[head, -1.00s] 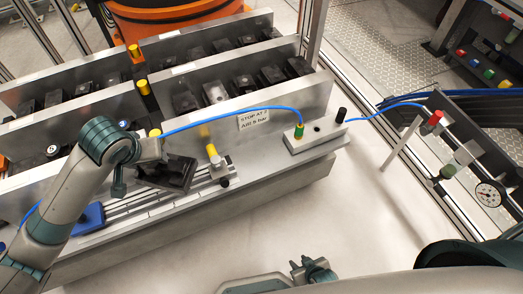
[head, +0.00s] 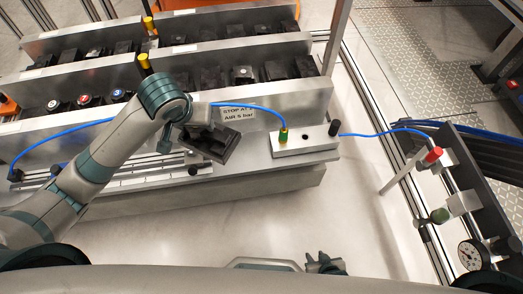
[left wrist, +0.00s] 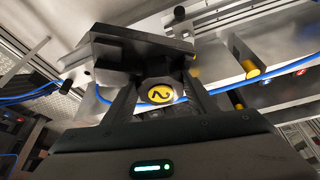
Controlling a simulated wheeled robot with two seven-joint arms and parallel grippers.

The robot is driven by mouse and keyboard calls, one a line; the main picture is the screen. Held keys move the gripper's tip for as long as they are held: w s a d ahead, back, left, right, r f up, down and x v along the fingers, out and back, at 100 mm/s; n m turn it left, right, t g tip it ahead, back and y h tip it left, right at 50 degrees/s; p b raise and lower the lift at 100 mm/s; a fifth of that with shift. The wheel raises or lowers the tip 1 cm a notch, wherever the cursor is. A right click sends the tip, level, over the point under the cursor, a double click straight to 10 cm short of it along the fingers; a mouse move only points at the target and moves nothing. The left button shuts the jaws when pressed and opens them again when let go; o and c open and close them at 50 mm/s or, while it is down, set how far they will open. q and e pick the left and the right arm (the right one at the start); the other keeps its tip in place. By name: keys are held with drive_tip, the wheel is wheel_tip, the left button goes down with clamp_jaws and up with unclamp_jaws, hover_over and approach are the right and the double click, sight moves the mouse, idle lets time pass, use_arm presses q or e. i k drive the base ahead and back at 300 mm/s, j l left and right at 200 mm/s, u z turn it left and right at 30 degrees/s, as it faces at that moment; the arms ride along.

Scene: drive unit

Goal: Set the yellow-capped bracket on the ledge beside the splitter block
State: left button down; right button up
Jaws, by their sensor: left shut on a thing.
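My left gripper (head: 208,144) hangs over the ledge (head: 257,160), left of the splitter block (head: 305,141). In the left wrist view its two fingers (left wrist: 160,98) are shut on the bracket, whose round yellow cap (left wrist: 159,92) with a black mark faces the camera. Dark parts above the cap seem to belong to the bracket. The splitter block is silver, with a green and yellow fitting and a black one.
A blue hose (head: 250,106) arches from behind my left arm to the splitter block; another (head: 375,134) runs right to the red-capped valve (head: 433,155). Racks of dark blocks (head: 243,75) stand behind. Bare ledge shows between my gripper and the splitter block.

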sight(253, 151)
drive_tip(key=i+l, duration=0.1)
drive_tip(key=l, duration=1.2)
drive_tip(key=i, duration=0.05)
